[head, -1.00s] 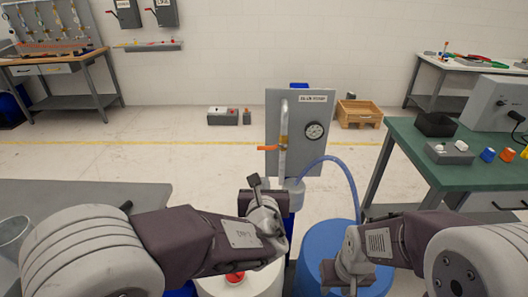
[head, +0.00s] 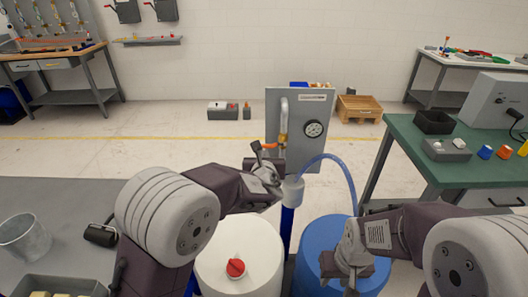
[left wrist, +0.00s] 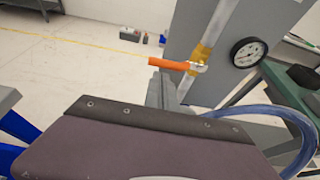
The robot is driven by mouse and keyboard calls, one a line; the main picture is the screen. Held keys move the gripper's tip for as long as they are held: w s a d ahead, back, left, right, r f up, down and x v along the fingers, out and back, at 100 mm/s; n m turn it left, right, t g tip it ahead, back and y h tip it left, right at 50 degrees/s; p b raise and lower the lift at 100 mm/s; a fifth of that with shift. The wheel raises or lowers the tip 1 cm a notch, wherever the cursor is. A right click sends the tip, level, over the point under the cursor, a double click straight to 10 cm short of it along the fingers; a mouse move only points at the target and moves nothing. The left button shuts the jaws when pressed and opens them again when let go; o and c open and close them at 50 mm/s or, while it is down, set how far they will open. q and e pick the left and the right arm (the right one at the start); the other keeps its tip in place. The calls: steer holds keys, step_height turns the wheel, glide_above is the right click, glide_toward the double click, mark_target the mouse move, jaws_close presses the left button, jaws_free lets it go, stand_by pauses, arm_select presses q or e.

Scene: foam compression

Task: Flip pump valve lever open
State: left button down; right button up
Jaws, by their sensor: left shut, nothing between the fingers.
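The pump panel (head: 310,150) is a grey upright board with a pale pipe (head: 283,118) and a round gauge (head: 314,129). The orange valve lever (head: 270,146) sticks out leftward from the pipe; in the left wrist view the lever (left wrist: 168,64) lies nearly level, crosswise to the pipe. My left gripper (head: 257,148) is shut and empty, close beside the lever's left end in the head view. In the left wrist view its fingers (left wrist: 160,90) stand just below the lever; I cannot tell whether they touch. My right gripper (head: 352,278) hangs over the blue barrel, its fingers unclear.
A white drum (head: 240,262) with a red cap (head: 235,268) and a blue barrel (head: 322,236) stand below the panel. A blue hose (head: 345,175) curves down to the barrel. A green bench (head: 430,165) is at right, a grey table (head: 60,205) at left.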

arm_select(q)
steer(key=shift+w, duration=0.1)
stand_by(0.3)
steer(key=shift+r+m+p, duration=0.3)
steer(key=shift+p, duration=0.2)
